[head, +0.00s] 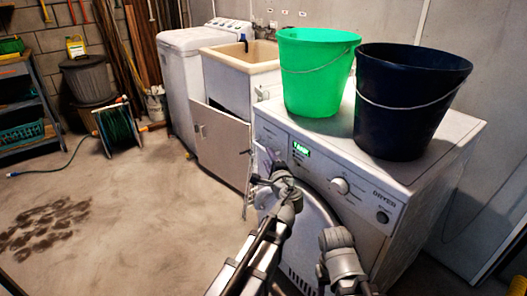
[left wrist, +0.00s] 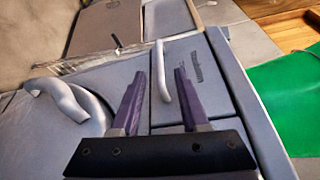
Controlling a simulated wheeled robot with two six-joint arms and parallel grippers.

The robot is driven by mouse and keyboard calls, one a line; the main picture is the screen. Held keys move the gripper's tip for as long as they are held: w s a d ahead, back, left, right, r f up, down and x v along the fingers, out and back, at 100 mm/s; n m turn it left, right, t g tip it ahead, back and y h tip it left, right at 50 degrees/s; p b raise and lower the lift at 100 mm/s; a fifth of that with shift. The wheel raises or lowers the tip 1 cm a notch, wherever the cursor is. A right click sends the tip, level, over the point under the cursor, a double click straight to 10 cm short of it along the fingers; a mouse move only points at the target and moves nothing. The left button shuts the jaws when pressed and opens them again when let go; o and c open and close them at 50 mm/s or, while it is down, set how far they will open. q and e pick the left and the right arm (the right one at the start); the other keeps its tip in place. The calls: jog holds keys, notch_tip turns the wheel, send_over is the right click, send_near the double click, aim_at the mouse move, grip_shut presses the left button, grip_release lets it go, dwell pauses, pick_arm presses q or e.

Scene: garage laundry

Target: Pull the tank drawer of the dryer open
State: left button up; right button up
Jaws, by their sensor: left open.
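The dryer (head: 400,208) is a white front-loader at the right. Its tank drawer (head: 269,134) is at the upper left of the front, and its panel also shows in the left wrist view (left wrist: 192,78), looking flush with the front. A pale bar handle (left wrist: 161,75) stands on the drawer. My left gripper (head: 264,182) is at the dryer's front, just below the drawer in the head view. In the left wrist view its purple fingers (left wrist: 160,72) are open, one on each side of the handle, with gaps; I cannot tell the depth. My right gripper does not show.
A green bucket (head: 315,75) and a dark blue bucket (head: 402,110) stand on the dryer. A sink cabinet (head: 222,145) and a white washer (head: 182,85) are to its left. A hose reel (head: 117,130) stands farther off.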

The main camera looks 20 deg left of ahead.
aim_at(263, 149)
pick_arm(q)
jog(key=x, duration=0.7)
jog(key=shift+w+a+b, duration=0.2)
jog(key=shift+w+b, duration=0.05)
jog(key=shift+b, duration=0.05)
jog(key=shift+c, duration=0.4)
grip_shut()
dwell(0.7)
